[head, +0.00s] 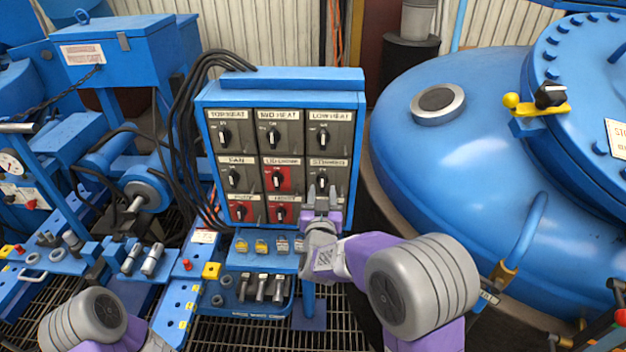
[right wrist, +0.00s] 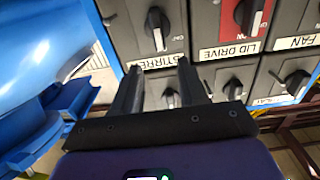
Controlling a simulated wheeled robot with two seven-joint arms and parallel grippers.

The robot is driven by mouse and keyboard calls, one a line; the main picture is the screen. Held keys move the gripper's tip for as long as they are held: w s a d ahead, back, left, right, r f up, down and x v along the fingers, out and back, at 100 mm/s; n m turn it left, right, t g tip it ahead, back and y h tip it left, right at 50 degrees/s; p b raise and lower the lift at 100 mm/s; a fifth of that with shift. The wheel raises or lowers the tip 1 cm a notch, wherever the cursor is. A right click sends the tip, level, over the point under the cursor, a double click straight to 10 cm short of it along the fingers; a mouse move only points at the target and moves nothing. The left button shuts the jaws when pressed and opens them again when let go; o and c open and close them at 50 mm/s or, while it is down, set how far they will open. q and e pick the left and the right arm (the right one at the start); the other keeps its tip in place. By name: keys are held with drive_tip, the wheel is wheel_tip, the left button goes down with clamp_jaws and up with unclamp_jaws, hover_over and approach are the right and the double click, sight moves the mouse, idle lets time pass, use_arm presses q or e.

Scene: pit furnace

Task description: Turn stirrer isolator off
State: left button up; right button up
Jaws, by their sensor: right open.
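The stirrer isolator (head: 322,177) is a black rotary knob on a grey plate, in the right column, middle row of the blue switch panel. In the right wrist view its knob (right wrist: 157,26) shows above the upside-down STIRRER label (right wrist: 160,62); which way it is set I cannot tell surely. My right gripper (head: 321,192) is open, its fingers pointing at the panel just in front of the lower part of this plate. In the right wrist view the fingertips (right wrist: 158,64) lie over the label's ends, apart from the knob. My left gripper is out of view.
Red LID DRIVE (head: 277,178) stands left of the stirrer isolator, LOW HEAT (head: 322,137) above it. A blue furnace dome (head: 440,160) is close on the right. A shelf of tools (head: 262,288) is below, black cables (head: 183,130) at left.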

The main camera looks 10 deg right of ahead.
sight(322, 178)
drive_tip(key=shift+b+x, duration=0.3)
drive_tip(key=shift+x, duration=2.9)
drive_tip(key=shift+a+f, duration=0.1)
drive_tip(key=shift+f, duration=0.05)
clamp_jaws()
